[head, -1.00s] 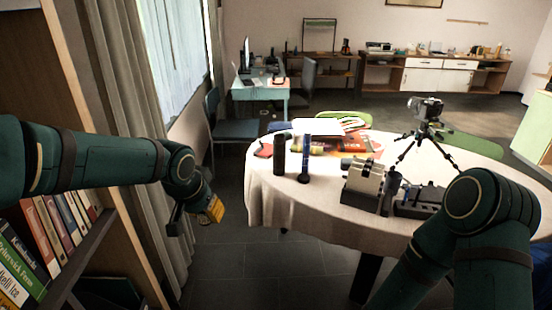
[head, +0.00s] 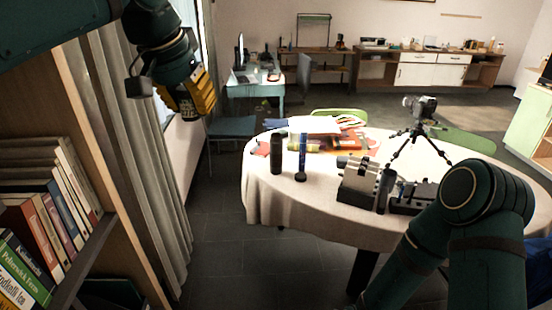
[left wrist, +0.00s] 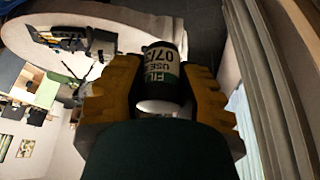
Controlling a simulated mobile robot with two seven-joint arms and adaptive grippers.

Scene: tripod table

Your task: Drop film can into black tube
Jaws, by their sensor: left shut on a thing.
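My left gripper (head: 197,98) has yellow fingers and is raised at the upper left, beside the curtain and clear of the table. It is shut on the film can (left wrist: 160,72), a small dark cylinder with a white and green label, held between both fingers in the left wrist view. A black upright cylinder (head: 277,154) stands on the left part of the round table. Another dark tube-like thing (head: 385,190) stands near the front edge, by the grey devices. I cannot tell for certain which one is the black tube. My right gripper is out of view.
The round table (head: 262,195) has a white cloth. A blue flashlight-like cylinder (head: 301,160) stands close to the black one. Papers (head: 315,124), a camera on a tripod (head: 418,115) and grey devices (head: 357,183) take up more room. A bookshelf (head: 75,250) is at left.

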